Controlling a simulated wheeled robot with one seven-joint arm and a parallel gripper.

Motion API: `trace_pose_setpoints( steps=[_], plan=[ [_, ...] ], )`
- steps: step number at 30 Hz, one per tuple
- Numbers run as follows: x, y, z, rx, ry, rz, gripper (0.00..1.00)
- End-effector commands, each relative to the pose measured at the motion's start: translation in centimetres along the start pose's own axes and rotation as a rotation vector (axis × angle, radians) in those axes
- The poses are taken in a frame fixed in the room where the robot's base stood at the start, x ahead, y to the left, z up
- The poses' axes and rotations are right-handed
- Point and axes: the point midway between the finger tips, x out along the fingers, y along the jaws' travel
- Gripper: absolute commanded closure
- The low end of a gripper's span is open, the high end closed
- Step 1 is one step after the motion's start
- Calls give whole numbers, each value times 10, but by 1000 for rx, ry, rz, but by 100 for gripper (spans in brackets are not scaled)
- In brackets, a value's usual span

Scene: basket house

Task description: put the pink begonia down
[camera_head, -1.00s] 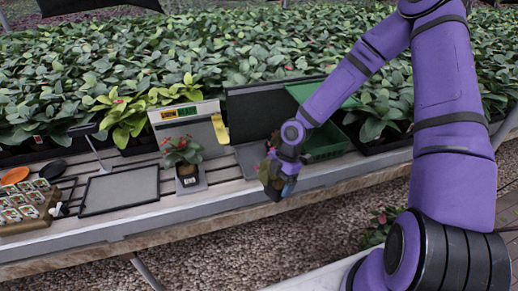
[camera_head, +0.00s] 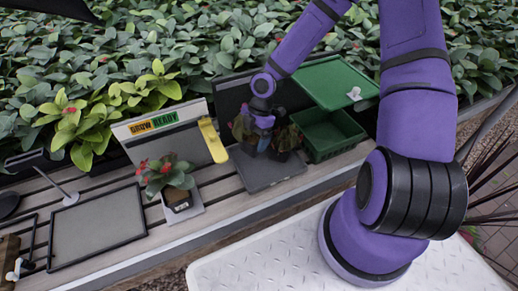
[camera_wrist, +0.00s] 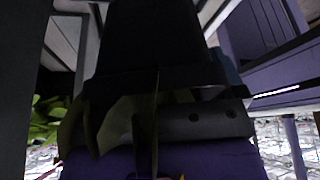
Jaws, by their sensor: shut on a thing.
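My gripper (camera_head: 262,124) is shut on a potted plant, taken as the pink begonia (camera_head: 243,129), with dull green-brown leaves and a dark pot. It is over or on the dark grey square tray (camera_head: 270,175); whether the pot touches the tray I cannot tell. My gripper hides part of the plant, and no pink bloom shows clearly now. A second plant (camera_head: 287,138) in a black pot is close on its right. In the wrist view a large dark pot (camera_wrist: 155,45) fills the middle, with blurred leaves (camera_wrist: 115,125) below it.
A green crate (camera_head: 328,148) with a raised green lid (camera_head: 328,80) is to the right. A "GROW READY" sign (camera_head: 153,124) and a red-flowered plant (camera_head: 168,180) are to the left. A framed grey mat (camera_head: 98,230) lies empty farther left. Dense foliage fills the back.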

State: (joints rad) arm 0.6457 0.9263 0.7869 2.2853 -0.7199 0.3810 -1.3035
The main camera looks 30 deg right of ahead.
Motion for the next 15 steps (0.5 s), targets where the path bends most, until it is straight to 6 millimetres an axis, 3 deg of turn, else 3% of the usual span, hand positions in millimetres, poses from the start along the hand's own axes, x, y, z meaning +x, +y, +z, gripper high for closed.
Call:
trace_pose_setpoints(
  steps=[4,12,15],
  plan=[
    [8,0,3,0,2,-1,43],
    [49,-1,20,0,1,-3,43],
    [56,0,23,0,1,0,43]
  ],
)
